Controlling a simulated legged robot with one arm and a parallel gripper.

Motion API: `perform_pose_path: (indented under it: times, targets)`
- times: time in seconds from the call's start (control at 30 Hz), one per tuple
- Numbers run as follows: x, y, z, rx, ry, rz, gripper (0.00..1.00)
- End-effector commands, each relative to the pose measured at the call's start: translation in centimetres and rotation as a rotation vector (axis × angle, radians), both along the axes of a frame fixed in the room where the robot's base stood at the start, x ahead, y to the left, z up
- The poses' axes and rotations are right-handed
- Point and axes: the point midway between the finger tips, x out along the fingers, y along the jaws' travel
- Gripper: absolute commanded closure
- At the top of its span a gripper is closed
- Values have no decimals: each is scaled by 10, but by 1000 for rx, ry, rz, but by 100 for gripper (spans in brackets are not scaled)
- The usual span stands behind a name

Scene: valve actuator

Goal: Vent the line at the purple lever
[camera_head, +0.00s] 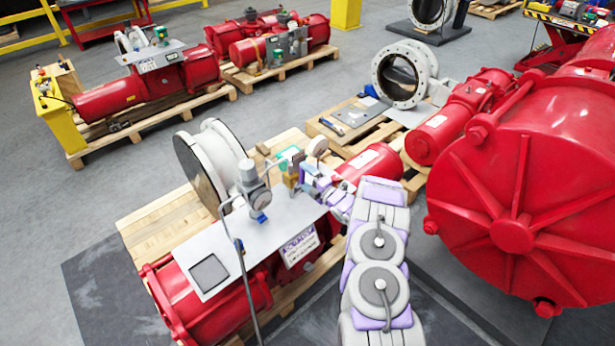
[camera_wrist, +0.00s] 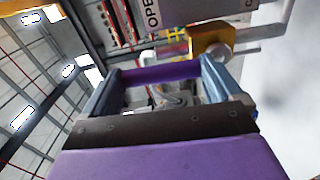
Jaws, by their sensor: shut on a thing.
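In the wrist view a purple bar, which I take to be the purple lever (camera_wrist: 160,74), spans the space between the tips of my gripper (camera_wrist: 162,80). The fingers are blue-grey, stand apart and touch the bar at its two ends. A brass-coloured valve block (camera_wrist: 208,38) with a metal pipe sits just past the right finger. In the head view my gripper (camera_head: 317,184) reaches the small fittings on the near red actuator (camera_head: 372,163). The lever cannot be told from my purple gripper there.
A metal plate (camera_head: 215,246) carries a regulator (camera_head: 252,185) and thin tubing left of my arm. A large flanged valve (camera_head: 208,160) stands behind it. A big red cylinder (camera_head: 520,190) crowds the right. A panel reading "OPEN" (camera_wrist: 147,14) hangs close in the wrist view.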

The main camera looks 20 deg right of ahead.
Motion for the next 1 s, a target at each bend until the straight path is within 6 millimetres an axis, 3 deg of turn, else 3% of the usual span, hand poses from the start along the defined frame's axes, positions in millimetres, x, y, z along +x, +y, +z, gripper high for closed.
perform_pose_path:
  times: [0.3,0.33,0.4,0.73,1.0]
  targets:
    - [-2,2,-6,2,12,3,62]
    - [-2,2,-7,2,12,3,6]
    - [-2,2,-6,2,12,3,0]
    - [-13,-5,-4,3,10,-2,0]
    - [-64,-25,-2,6,8,-4,0]
